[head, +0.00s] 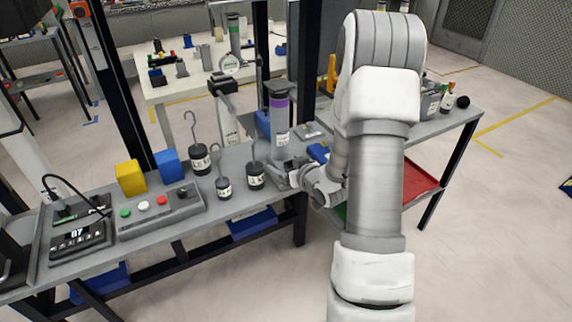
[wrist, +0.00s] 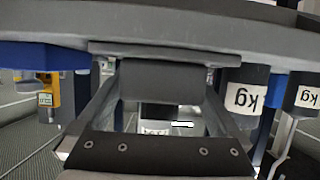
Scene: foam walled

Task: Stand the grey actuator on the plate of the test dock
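An upright grey cylinder with a dark cap and a purple band, seemingly the actuator (head: 281,112), stands towards the back of the bench in the head view. My gripper (head: 284,179) is low in front of its base, reaching in from the right. In the wrist view, which is upside down, the two fingers of my gripper (wrist: 162,100) are apart, on either side of a dark grey block (wrist: 163,82). I cannot tell if they touch it or if it is part of the actuator. The dock plate cannot be made out for sure.
Several hooked weights (head: 200,160) stand just left of my gripper. A dark upright post (head: 305,50) rises behind. My arm hides part of the bench at right.

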